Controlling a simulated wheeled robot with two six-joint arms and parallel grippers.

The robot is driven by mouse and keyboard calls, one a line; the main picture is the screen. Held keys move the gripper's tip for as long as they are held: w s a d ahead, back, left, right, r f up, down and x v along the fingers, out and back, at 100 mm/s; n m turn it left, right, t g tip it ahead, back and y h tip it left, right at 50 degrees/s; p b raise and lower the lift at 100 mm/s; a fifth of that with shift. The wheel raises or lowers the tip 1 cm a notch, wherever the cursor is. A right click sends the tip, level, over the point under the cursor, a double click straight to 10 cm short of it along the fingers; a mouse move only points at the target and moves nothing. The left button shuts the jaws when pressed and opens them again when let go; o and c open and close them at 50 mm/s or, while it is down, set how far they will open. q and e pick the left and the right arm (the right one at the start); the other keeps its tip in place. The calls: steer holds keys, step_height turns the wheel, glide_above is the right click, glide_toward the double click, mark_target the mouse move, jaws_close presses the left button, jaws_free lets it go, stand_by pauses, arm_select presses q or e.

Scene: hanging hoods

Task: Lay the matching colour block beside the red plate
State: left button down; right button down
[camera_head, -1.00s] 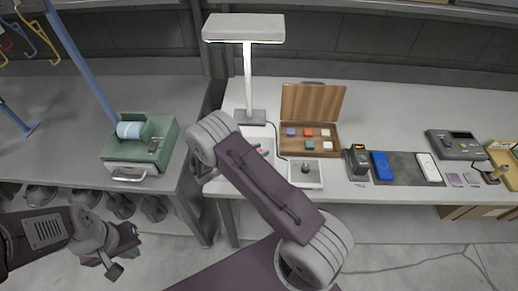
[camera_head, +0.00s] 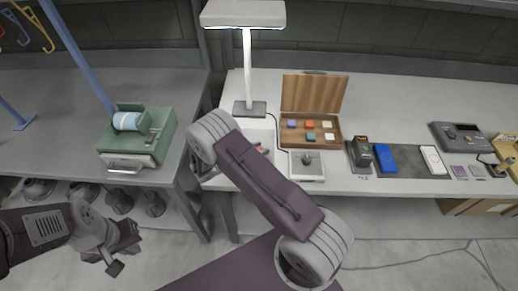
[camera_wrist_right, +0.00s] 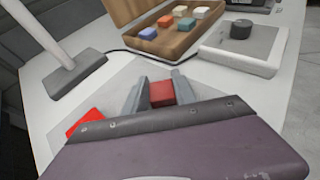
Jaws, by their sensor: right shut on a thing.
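In the right wrist view, my right gripper (camera_wrist_right: 161,93) is shut on a small red block (camera_wrist_right: 161,91). The red plate (camera_wrist_right: 85,122) lies to the left on a pale sheet, partly hidden behind the gripper body. Block and plate are apart. In the head view, my right arm hides most of this spot; a small reddish patch (camera_head: 262,149) shows beside it, and I cannot tell whether it is block or plate. My left gripper (camera_head: 122,250) hangs at the lower left, away from the tables; its jaw opening is unclear.
An open wooden box (camera_head: 311,132) with blue, orange, teal and white blocks stands behind. A white device with a dark knob (camera_head: 306,163) is right of the sheet. A lamp (camera_head: 247,75) stands at the back left. Phones lie on a dark mat (camera_head: 412,158) further right.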

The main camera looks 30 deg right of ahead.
steer(key=shift+f+b, duration=0.4)
steer(key=shift+f, duration=0.2)
steer(key=c, duration=0.9)
jaws_free()
steer(key=shift+r, duration=0.1)
steer(key=b+v, duration=0.1)
steer(key=v, duration=0.7)
steer(key=shift+a, duration=0.3)
steer(key=shift+s+a+r, duration=0.1)
steer(key=shift+a, duration=0.05)
